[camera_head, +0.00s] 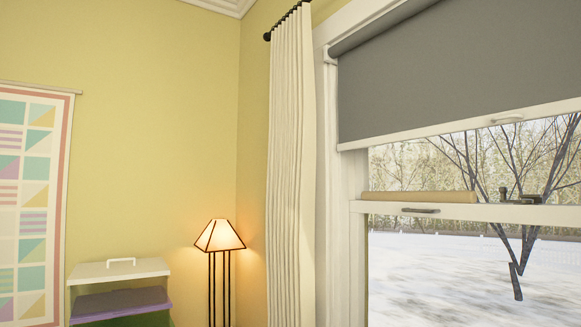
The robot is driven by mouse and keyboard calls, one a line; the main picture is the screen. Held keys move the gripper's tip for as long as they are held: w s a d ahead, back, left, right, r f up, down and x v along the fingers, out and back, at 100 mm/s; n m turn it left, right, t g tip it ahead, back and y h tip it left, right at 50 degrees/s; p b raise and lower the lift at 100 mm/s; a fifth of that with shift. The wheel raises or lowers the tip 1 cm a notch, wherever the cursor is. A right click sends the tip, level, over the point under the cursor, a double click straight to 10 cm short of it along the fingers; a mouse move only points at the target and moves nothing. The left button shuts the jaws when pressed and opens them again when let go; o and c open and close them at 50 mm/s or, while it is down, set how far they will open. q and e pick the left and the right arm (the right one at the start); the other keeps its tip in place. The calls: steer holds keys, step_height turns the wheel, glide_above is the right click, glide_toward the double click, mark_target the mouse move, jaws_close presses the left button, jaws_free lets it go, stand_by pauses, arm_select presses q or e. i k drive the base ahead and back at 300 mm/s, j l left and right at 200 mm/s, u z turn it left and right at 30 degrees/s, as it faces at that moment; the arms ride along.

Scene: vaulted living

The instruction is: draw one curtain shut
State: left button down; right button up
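A white pleated curtain (290,170) hangs bunched in a narrow column at the left side of the window (460,230). It hangs from a dark rod (268,36) whose end knob shows near the top, and its lower end is below the picture. The rod's run to the right is out of view. A grey roller blind (460,70) covers the upper part of the window, and the glass below it is uncovered. Neither of my grippers shows in the head view.
A lit lamp (220,236) stands in the corner left of the curtain. Beside it is a white-topped stack of bins (120,268) with a handle. A patchwork hanging (30,200) is on the left wall. A tan roll (418,197) lies along the window's middle rail.

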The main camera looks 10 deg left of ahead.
mark_target(306, 230)
steer(key=i+j, duration=0.3)
steer(key=j, duration=0.15)
steer(key=i+j+z, duration=0.1)
steer(key=i+j, duration=0.2)
steer(key=j, duration=0.15)
